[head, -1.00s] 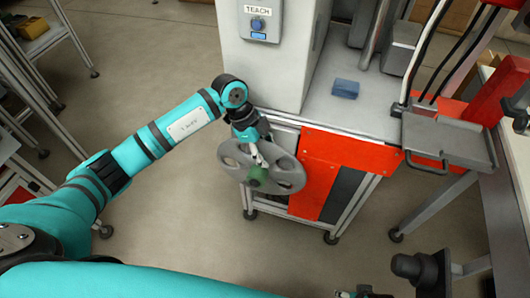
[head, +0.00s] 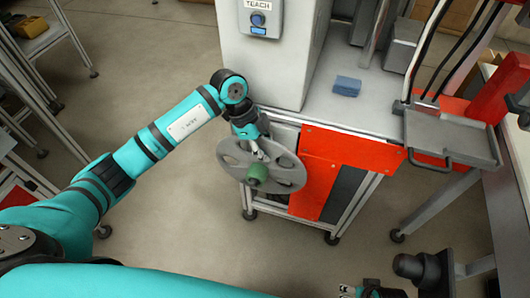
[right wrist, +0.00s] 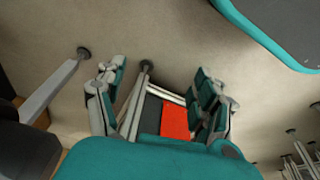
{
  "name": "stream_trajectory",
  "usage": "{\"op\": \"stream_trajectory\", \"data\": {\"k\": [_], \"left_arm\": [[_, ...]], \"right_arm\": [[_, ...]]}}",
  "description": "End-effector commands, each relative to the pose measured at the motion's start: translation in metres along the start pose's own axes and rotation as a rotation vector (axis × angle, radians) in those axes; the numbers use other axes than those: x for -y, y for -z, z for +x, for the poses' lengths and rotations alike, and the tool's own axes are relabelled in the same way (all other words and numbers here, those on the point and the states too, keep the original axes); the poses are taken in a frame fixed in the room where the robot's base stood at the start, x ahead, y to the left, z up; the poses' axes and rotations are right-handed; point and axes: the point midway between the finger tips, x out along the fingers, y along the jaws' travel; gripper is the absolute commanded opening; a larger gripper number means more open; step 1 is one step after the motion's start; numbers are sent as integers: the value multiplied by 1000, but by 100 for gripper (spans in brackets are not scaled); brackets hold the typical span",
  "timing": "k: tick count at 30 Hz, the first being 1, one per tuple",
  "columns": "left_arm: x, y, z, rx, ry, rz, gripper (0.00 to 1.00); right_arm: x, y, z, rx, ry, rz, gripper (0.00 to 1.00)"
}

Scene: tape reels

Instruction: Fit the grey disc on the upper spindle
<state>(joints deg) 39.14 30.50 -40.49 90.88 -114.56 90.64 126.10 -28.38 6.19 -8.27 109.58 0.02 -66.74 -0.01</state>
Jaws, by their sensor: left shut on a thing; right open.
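The grey disc (head: 290,173) is a spoked reel with cut-out holes and a green hub (head: 257,173). My left gripper (head: 257,157) is shut on it at the hub, which the fingers partly cover. The disc hangs in the air in front of the grey cabinet's lower frame, with its face towards the head camera. I cannot make out the upper spindle in either view. My right gripper (right wrist: 158,100) is open and empty in the right wrist view. Only a small part of it shows at the bottom edge of the head view (head: 370,291).
A grey machine column (head: 262,70) with a TEACH panel (head: 260,16) stands behind the disc. A blue block (head: 347,86) lies on the grey top to its right. Red panels (head: 325,170) and a grey tray (head: 445,140) are further right. The floor (head: 200,240) below is clear.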

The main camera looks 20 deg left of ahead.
Motion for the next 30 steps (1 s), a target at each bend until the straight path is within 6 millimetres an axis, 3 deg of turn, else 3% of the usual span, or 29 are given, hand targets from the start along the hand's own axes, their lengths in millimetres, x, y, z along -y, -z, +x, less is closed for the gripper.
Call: {"op": "stream_trajectory", "data": {"k": [5,15,30], "left_arm": [[-6,1,-1,-1,2,1,0],[-43,1,-2,-1,1,2,0],[-69,1,-3,0,1,1,0]], "right_arm": [[-1,3,-7,-3,-1,1,70],[0,3,-6,-5,-1,0,70],[3,-29,47,33,4,-5,70]]}}
